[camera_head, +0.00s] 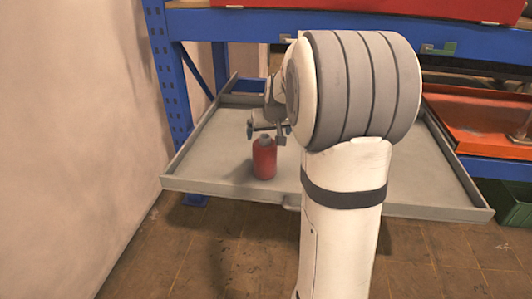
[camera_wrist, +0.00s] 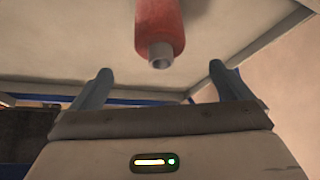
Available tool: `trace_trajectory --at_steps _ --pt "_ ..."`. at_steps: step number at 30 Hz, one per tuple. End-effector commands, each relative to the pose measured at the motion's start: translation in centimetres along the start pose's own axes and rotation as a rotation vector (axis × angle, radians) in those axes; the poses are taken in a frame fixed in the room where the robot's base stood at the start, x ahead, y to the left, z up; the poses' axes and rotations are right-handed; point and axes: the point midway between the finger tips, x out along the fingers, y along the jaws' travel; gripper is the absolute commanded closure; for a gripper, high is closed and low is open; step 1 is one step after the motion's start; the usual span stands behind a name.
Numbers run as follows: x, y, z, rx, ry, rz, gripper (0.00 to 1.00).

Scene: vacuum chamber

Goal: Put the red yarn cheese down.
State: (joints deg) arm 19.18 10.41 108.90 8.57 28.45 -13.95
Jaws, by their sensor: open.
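The red yarn cheese (camera_head: 264,160) stands upright on the grey tray (camera_head: 218,160), left of the tray's middle and near its front edge. Its grey core end points up. It also shows in the wrist view (camera_wrist: 160,28), at the top, with the core end towards the camera. My gripper (camera_head: 269,130) is just above the cheese in the head view. In the wrist view my gripper (camera_wrist: 160,69) has its two fingers wide apart, with nothing between them. The cheese lies beyond the fingertips, apart from both. My arm hides part of the tray.
The tray has low raised edges and sits in a blue rack (camera_head: 175,85). A wall (camera_head: 75,130) rises close on the left. An orange tray (camera_head: 485,125) is on the right, with a dark green bin (camera_head: 505,205) below. The tray around the cheese looks clear.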

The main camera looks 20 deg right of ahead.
Motion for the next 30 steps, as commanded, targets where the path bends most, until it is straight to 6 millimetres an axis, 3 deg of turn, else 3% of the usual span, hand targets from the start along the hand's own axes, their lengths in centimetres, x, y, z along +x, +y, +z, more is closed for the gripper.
trace_trajectory --at_steps 4,7,13,18,20,24,30 --pt "-0.8 -0.9 0.9 -0.008 -0.017 -0.009 0.02" --pt "-2.5 -3.5 4.0 -0.031 -0.070 -0.033 0.02" --pt "-8.0 -9.5 15.6 -0.108 -0.259 -0.080 0.02" --pt "-11.4 -11.3 24.5 -0.164 -0.396 -0.080 0.02" --pt "-12.1 -11.4 26.7 -0.178 -0.428 -0.077 0.02" --pt "-12.8 -10.9 29.1 -0.190 -0.467 -0.068 0.02" --pt "-12.9 -10.9 29.3 -0.191 -0.472 -0.067 0.02"
